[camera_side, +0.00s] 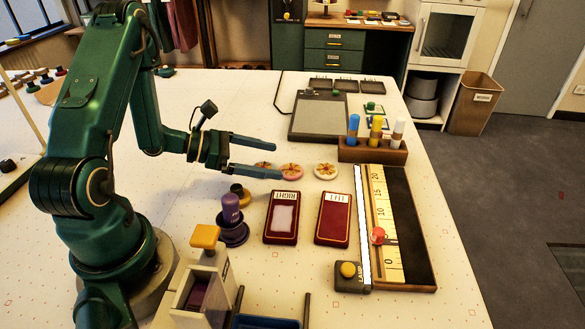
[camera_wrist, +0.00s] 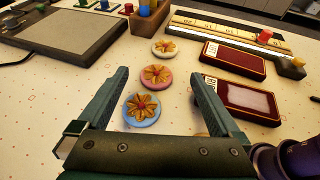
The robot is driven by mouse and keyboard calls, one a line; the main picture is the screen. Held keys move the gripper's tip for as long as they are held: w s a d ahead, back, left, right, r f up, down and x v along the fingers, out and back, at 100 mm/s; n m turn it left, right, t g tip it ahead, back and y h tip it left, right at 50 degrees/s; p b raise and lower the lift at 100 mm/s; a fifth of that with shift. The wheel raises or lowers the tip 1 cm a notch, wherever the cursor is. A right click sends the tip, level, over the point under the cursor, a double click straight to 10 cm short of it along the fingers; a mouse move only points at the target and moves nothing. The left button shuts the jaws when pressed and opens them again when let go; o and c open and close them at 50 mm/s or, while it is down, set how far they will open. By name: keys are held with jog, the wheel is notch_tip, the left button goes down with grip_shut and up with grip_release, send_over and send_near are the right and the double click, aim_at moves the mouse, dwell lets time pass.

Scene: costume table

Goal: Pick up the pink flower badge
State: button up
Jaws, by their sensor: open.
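The pink flower badge (camera_side: 291,171) lies on the white table between two other round flower badges, partly behind my fingertip in the side view. In the wrist view the pink badge (camera_wrist: 156,84) shows between my fingertips, with the white badge (camera_wrist: 164,47) beyond it and the blue badge (camera_wrist: 141,111) nearer my palm. The white badge is also clear in the side view (camera_side: 325,171); the blue one is mostly hidden there. My gripper (camera_side: 278,161) is open and empty, its fingers level and pointing toward the badges. The wrist view shows both fingers (camera_wrist: 157,79) wide apart.
Two dark red cases, marked RIGHT (camera_side: 282,218) and LEFT (camera_side: 332,219), lie in front of the badges. A purple stamp (camera_side: 231,215) stands left of them. A wooden bottle rack (camera_side: 373,151) and a ruler board (camera_side: 410,225) stand right. A grey pad (camera_side: 318,117) lies behind.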

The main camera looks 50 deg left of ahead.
aim_at(292, 167)
jog(key=shift+s+a+f+n, duration=0.3)
jog(key=shift+s+f+n, duration=0.1)
jog(key=shift+f, duration=0.25)
jog(key=shift+x, duration=2.5)
jog(key=shift+w, duration=0.1)
jog(key=c, duration=1.4)
jog(key=shift+r, duration=0.1)
